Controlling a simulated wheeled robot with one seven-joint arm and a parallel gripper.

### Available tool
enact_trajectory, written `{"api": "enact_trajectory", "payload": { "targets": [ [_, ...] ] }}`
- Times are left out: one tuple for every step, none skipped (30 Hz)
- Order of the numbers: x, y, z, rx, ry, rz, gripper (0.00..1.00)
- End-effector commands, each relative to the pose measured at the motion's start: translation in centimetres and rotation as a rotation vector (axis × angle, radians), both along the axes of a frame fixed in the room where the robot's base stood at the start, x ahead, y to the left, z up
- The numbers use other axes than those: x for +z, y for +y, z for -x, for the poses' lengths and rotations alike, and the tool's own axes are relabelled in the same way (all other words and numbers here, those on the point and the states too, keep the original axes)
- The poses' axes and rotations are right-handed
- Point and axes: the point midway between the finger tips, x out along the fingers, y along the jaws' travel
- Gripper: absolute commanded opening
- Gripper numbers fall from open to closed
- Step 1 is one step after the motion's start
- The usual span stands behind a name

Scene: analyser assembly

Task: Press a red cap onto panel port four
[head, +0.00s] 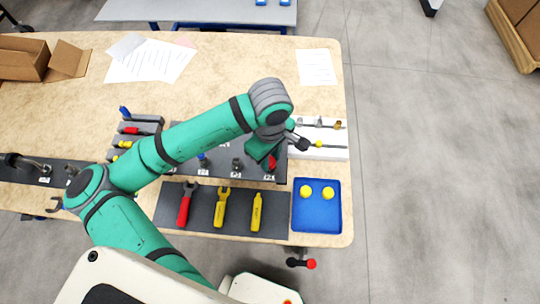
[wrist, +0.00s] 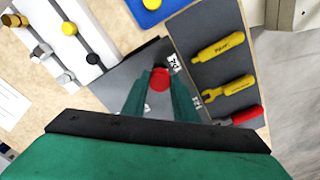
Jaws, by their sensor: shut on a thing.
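The red cap (head: 272,163) is between the fingers of my gripper (head: 269,158), over the right end of the dark grey panel (head: 220,156), just behind the P4 label (head: 269,177). In the wrist view the fingers of my gripper (wrist: 160,88) are shut around the red cap (wrist: 160,78), with the panel (wrist: 128,80) below. The port four fitting is hidden under the cap and fingers, so I cannot tell whether the cap touches it or is seated. Port three (head: 237,163) shows as a grey fitting, and a blue cap (head: 203,158) is at port two.
In front lies a dark mat (head: 238,215) with a red wrench (head: 185,206), a yellow wrench (head: 221,208) and a yellow tool (head: 256,212). A blue tray (head: 318,224) holds two yellow pieces. A white rack (head: 335,152) with fittings stands close at the right. A grey rack (head: 150,125) is at left.

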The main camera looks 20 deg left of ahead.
Motion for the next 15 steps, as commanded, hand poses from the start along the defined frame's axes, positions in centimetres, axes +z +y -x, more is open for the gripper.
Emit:
{"api": "enact_trajectory", "payload": {
  "targets": [
    [-0.12,-0.04,0.0,-0.001,0.0,0.001,0.06],
    [-0.19,-0.06,-0.01,-0.001,0.0,0.001,0.06],
    [-0.27,-0.07,0.0,-0.001,0.0,0.001,0.06],
    [-0.34,-0.08,0.0,-0.001,0.0,0.001,0.06],
    [-0.4,-0.08,0.0,-0.001,0.0,0.001,0.06],
    [-0.49,-0.08,0.0,-0.001,0.0,0.001,0.06],
    [-0.56,-0.08,0.01,-0.001,0.001,0.002,0.06],
    [-0.63,-0.08,0.01,-0.001,0.001,0.002,0.06],
    [-0.72,-0.08,0.01,-0.001,0.001,0.002,0.06],
    [-0.78,-0.08,0.02,-0.001,0.001,0.002,0.06],
    [-0.85,-0.08,0.02,-0.001,0.002,0.001,0.06],
    [-0.84,-0.06,0.01,-0.001,0.0,0.001,0.33],
    [-0.83,-0.02,0.02,0.0,0.0,0.001,0.4],
    [-0.83,0.0,0.02,0.0,0.0,0.001,0.48],
    [-0.83,0.0,0.02,0.001,0.0,0.001,0.48]
  ]
}}
